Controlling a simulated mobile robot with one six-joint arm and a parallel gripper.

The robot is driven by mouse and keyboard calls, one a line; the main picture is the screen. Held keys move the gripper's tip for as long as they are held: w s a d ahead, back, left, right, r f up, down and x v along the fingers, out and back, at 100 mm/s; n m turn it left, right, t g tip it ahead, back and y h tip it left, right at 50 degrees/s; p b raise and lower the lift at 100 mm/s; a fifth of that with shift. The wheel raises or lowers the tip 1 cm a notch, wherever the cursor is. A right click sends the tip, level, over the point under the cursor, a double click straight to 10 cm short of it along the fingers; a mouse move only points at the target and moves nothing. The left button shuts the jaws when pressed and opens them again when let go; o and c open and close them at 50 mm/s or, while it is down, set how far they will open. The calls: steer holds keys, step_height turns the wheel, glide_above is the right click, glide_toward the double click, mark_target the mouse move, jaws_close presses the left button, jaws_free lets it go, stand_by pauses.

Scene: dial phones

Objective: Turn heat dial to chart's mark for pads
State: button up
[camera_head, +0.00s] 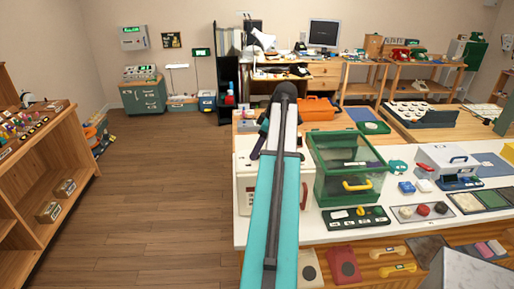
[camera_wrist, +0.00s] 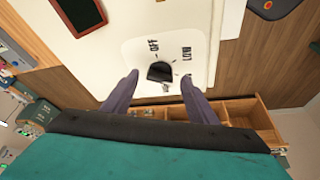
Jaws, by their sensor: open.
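In the wrist view a black heat dial (camera_wrist: 160,72) sits on a pale rounded plate (camera_wrist: 140,48) on a white panel. The words OFF and LOW are printed beside it; other marks are hidden or too small to read. My gripper (camera_wrist: 160,76) is open, with one dark finger to each side of the dial in the picture. I cannot tell whether either finger touches it. I cannot make out the chart or pads.
A green clear-sided case (camera_head: 345,165) stands right of my arm on the white counter. A black button panel (camera_head: 355,217) lies before it. The wooden floor (camera_head: 160,200) at left is clear.

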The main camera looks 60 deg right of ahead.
steer(key=shift+f, duration=0.2)
steer(key=c, duration=1)
steer(key=shift+a, duration=0.1)
steer(key=shift+m+h+b, duration=0.4)
steer(key=shift+m+b, duration=0.1)
steer(key=shift+m, duration=0.5)
steer(key=o, duration=1)
